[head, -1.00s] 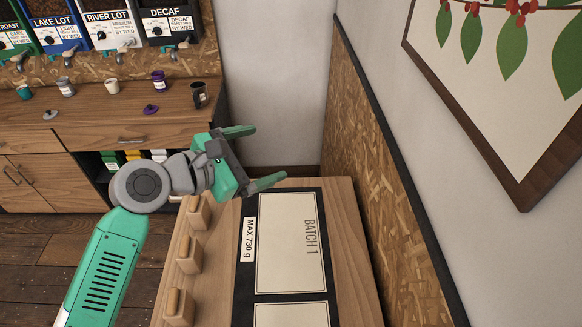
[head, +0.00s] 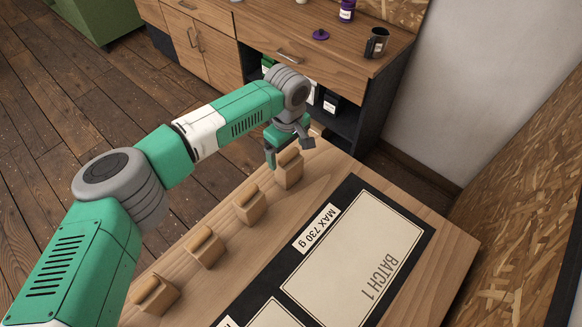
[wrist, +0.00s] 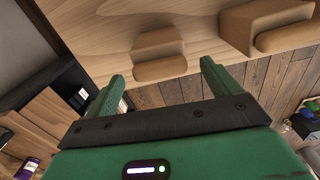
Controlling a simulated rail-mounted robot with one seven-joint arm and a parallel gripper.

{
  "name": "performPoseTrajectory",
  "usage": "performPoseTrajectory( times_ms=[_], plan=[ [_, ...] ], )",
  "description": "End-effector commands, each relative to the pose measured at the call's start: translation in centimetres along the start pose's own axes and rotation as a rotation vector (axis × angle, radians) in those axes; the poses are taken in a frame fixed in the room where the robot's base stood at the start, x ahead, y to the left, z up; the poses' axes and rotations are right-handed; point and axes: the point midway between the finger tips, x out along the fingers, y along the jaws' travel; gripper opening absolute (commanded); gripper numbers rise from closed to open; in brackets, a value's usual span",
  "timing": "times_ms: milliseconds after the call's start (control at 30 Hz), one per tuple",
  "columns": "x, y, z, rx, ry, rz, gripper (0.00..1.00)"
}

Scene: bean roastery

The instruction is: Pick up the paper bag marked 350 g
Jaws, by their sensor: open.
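Several small brown paper bags with rolled tops stand in a row along the left edge of the wooden table. The far bag (head: 288,174) is nearest my gripper (head: 289,151), and the others are the second bag (head: 249,209), third bag (head: 205,251) and near bag (head: 156,298). My gripper is open and empty at the far bag, one finger on each side of it in the picture. In the wrist view a bag (wrist: 158,54) shows ahead between my fingertips (wrist: 163,70), apparently untouched. Another bag (wrist: 262,25) is to its right. No weight marking is legible, so I cannot tell which is 350 g.
A dark mat (head: 340,193) with cream panels, marked BATCH 1 and MAX 730 g (head: 317,227), lies right of the bags. A wooden counter (head: 330,62) with a dark cup (head: 377,43) stands behind. Open floor (head: 60,150) is at left.

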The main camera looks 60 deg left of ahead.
Motion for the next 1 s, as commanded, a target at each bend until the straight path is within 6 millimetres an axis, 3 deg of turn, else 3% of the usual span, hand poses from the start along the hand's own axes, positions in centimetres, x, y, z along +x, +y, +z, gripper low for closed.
performPoseTrajectory(
  times_ms=[267,467,800,1000],
  plan=[
    [4.7,-0.2,0.4,0.0,-0.003,-0.002,0.89],
    [4.9,-0.2,0.3,0.001,-0.001,0.0,0.89],
    [4.8,-0.1,0.3,0.001,-0.001,0.001,0.3],
    [4.7,-0.1,0.3,0.001,-0.001,0.001,0.3]
  ],
)
